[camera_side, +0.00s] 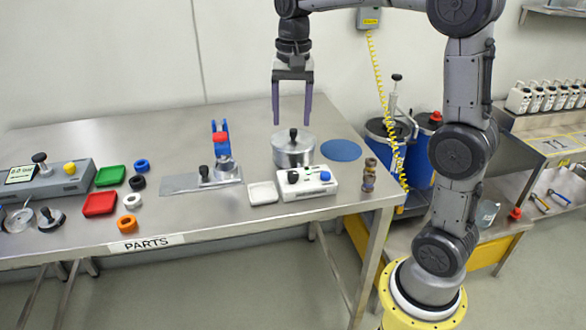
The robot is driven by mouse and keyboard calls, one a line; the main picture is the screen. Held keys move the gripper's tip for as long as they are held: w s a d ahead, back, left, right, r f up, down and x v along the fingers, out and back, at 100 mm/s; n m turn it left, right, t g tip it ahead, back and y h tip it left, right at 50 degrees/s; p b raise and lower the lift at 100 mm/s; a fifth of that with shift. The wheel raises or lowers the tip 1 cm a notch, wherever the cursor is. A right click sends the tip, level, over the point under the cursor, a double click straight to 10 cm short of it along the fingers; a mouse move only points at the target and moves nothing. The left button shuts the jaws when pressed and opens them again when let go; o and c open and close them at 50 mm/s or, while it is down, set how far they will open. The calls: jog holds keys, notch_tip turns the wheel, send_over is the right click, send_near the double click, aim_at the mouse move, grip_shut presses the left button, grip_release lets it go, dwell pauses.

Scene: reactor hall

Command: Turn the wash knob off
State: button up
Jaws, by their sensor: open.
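My gripper (292,118) points straight down with its two purple fingers apart and nothing between them. It hangs over the back of the metal table, above and behind a lidded steel pot (294,152) with a black knob on top. In front of the pot is a white control box (310,188). It carries a black knob (293,177) at its left and a blue knob (325,176) at its right. No readable label shows which is the wash knob, and its setting is too small to tell. The gripper touches none of these.
A blue disc (341,150) lies right of the pot, and a small brown-grey fitting (369,175) stands near the right edge. A white dish (263,193), blue-and-red fixture (221,140), coloured rings, trays and a grey meter (48,185) are to the left. The table's back left is clear.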

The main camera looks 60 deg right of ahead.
aim_at(293, 174)
jog(key=f, duration=1)
jog(key=d+f, duration=0.1)
jog(key=f, duration=0.4)
jog(key=shift+f, duration=0.15)
jog(key=shift+c, duration=0.2)
grip_shut()
